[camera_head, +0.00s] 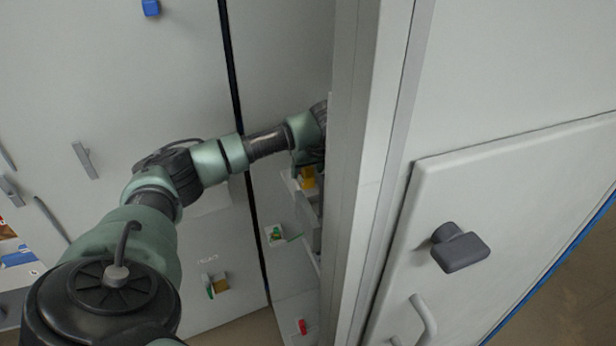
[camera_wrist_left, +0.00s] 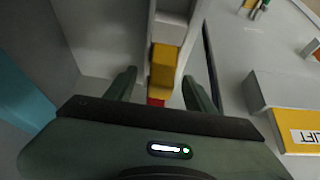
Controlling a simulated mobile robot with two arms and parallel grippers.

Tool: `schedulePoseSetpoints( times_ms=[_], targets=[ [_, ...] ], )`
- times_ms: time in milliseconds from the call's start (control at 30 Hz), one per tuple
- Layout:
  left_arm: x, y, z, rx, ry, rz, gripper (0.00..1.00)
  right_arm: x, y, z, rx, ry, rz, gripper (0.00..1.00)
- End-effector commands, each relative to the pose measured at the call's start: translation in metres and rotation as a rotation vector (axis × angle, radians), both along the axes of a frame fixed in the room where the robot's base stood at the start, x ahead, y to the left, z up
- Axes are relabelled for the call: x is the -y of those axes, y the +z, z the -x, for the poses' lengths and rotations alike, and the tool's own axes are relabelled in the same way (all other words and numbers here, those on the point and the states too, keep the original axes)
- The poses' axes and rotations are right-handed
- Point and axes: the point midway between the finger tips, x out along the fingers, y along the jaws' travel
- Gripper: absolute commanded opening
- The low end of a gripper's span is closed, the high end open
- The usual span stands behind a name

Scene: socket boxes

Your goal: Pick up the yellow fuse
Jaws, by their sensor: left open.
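The yellow fuse (camera_wrist_left: 164,66) is a yellow block in a narrow pale slot or channel in the left wrist view. My left gripper (camera_wrist_left: 159,76) is open, with one dark green finger on each side of the fuse in that picture. I cannot tell whether either finger touches it. In the head view, my left arm reaches behind the edge of a pale panel, and a yellow block (camera_head: 308,178) shows just below its wrist. The left fingers are mostly hidden there. My right gripper is in neither view.
A red piece (camera_wrist_left: 156,102) sits just below the fuse, and a white block (camera_wrist_left: 170,29) just above it. A grey box with a yellow "LIFT" label (camera_wrist_left: 299,131) is at the right. In the head view, the tall pale panel edge (camera_head: 362,170) stands close to my left wrist.

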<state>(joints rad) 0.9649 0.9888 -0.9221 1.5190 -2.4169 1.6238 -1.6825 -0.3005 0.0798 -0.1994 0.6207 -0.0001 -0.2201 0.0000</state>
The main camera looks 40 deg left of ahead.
Motion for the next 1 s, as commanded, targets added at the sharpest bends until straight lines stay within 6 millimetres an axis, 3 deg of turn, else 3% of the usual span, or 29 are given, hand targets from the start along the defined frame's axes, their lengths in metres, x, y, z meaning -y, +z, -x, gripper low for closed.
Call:
schedulePoseSetpoints(
  times_ms=[233, 267, 433, 767, 1000],
  targets=[
    [-0.001, -0.003, -0.001, 0.000, 0.000, 0.000, 0.55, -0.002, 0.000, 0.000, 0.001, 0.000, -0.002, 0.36],
    [-0.001, -0.003, -0.001, 0.000, 0.000, 0.000, 0.49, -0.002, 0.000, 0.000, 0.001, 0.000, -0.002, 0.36],
    [-0.001, -0.002, -0.001, 0.000, 0.000, 0.000, 0.02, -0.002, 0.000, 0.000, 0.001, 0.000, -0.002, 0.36],
    [-0.001, -0.001, -0.001, 0.002, 0.000, 0.000, 0.00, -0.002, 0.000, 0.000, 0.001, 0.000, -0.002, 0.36],
    [-0.001, 0.019, -0.002, 0.004, -0.001, 0.000, 0.00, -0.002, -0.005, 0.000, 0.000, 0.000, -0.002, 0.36]
  ],
)
